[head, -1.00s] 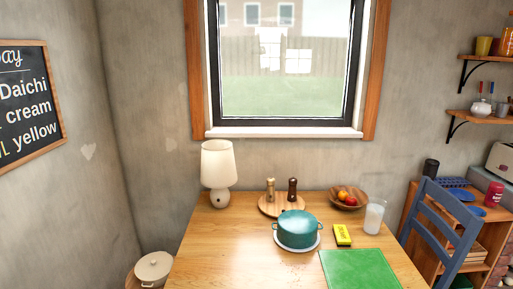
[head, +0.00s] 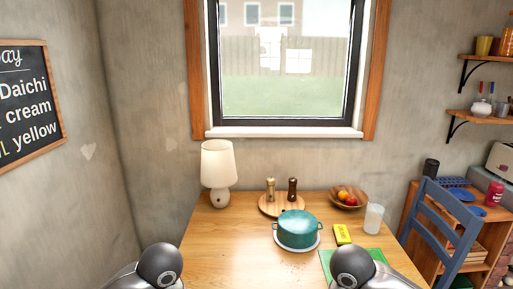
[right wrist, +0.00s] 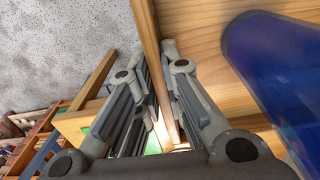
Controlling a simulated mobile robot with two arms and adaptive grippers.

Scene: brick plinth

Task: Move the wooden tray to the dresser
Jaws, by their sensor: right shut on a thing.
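In the right wrist view a wooden panel with a raised edge, which looks like the wooden tray (right wrist: 205,40), fills the upper right. My right gripper (right wrist: 158,58) is shut on its edge, with one finger on each side. A blue cylinder (right wrist: 275,75) stands close on the tray's side of the edge, cut off by the frame. The tray and both grippers are out of the head view; only rounded parts of my two arms show at its bottom edge. I cannot make out which furniture is the dresser.
The table (head: 230,250) holds a teal pot (head: 298,229), a lamp (head: 218,170), a round board (head: 270,208) with two mills, a fruit bowl (head: 348,198), a glass (head: 374,217) and a green mat (head: 325,265). A blue chair (head: 445,225) stands right, before a low shelf (head: 415,200).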

